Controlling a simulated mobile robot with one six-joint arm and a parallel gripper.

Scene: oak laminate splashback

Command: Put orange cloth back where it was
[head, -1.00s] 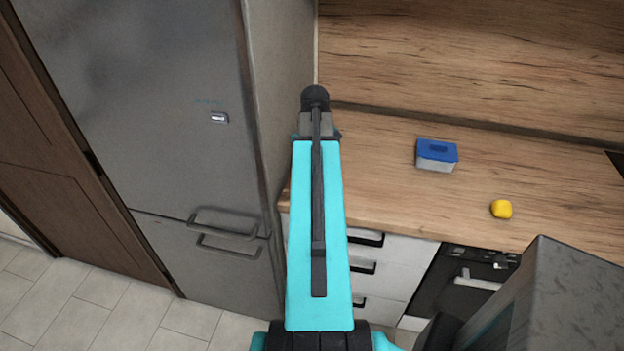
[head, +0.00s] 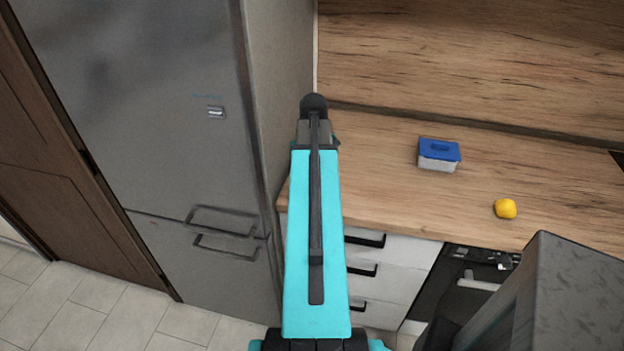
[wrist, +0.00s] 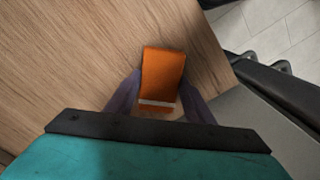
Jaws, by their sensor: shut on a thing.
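The orange cloth (wrist: 162,75) shows in the wrist view as a small folded strip with a pale band near its lower end. My gripper (wrist: 160,92) is shut on it, with one purple finger at each side. Wood-look surface lies behind the cloth; I cannot tell whether the cloth touches it. In the head view my arm hides the cloth and the gripper's fingers.
The wooden counter (head: 385,165) carries a blue-lidded box (head: 438,155) and a yellow lemon-like item (head: 505,208). A grey fridge (head: 165,110) stands at the left, beside the counter. White drawers (head: 385,275) and a dark oven (head: 460,290) are below. The counter between arm and box is clear.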

